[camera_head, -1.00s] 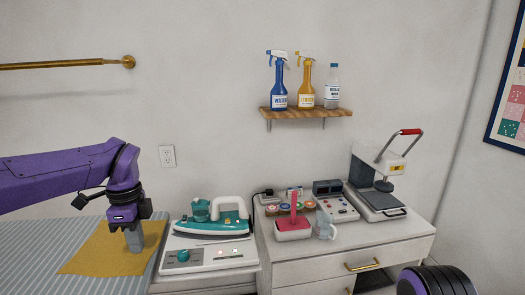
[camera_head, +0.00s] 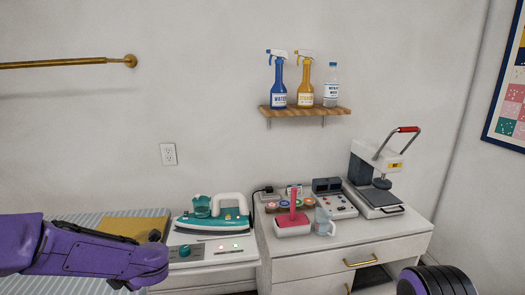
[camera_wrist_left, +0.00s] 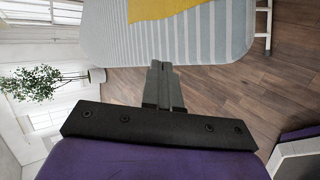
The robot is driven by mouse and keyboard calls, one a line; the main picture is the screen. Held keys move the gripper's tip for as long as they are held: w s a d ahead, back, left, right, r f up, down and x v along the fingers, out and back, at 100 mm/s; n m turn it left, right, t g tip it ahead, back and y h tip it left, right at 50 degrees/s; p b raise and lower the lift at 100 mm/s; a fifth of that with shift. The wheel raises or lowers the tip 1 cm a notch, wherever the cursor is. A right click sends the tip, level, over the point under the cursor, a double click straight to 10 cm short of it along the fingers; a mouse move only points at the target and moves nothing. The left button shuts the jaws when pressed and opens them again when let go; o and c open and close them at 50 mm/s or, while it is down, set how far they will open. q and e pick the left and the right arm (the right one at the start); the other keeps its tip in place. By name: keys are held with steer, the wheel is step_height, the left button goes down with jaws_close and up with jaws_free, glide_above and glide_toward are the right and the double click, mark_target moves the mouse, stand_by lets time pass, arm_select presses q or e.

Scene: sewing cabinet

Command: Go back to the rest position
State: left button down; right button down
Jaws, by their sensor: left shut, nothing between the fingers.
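My left arm comes in low from the left in the head view, in front of the ironing board, and its gripper is out of sight there. In the left wrist view my left gripper (camera_wrist_left: 162,88) is shut and empty, its two fingers together over the wooden floor beside the board. My right gripper is not in view; only a dark rounded part of my right arm shows at the lower right of the head view. A mustard cloth (camera_head: 120,227) lies on the striped ironing board (camera_head: 152,212), which also shows in the left wrist view (camera_wrist_left: 205,45).
A teal iron (camera_head: 212,222) sits on its white station (camera_head: 210,252). A white cabinet (camera_head: 405,240) holds a pink-handled tool (camera_head: 292,220), a small jug (camera_head: 324,222) and a heat press (camera_head: 375,180). A wooden shelf (camera_head: 305,111) carries bottles. Wooden floor (camera_wrist_left: 240,95) is clear.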

arm_select(q)
steer(key=s+d+f+m+t+h, duration=0.25)
steer(key=s+f+m, duration=0.35)
steer(key=f+m, duration=0.4)
steer(key=s+d+f+m+t+h, duration=0.1)
steer(key=s+d+f+m+h, duration=0.15)
steer(key=s+f+m, duration=0.55)
steer(key=s+d+f+m+g, duration=0.1)
steer(key=s+f+m, duration=0.3)
steer(key=s, duration=0.6)
steer(key=s+d+f+m+g+h+b, duration=0.1)
steer(key=s+f+m+g, duration=0.3)
steer(key=s+f, duration=0.3)
steer(key=s, duration=0.2)
steer(key=shift+s+f+b, duration=0.3)
steer(key=shift+s+f, duration=0.05)
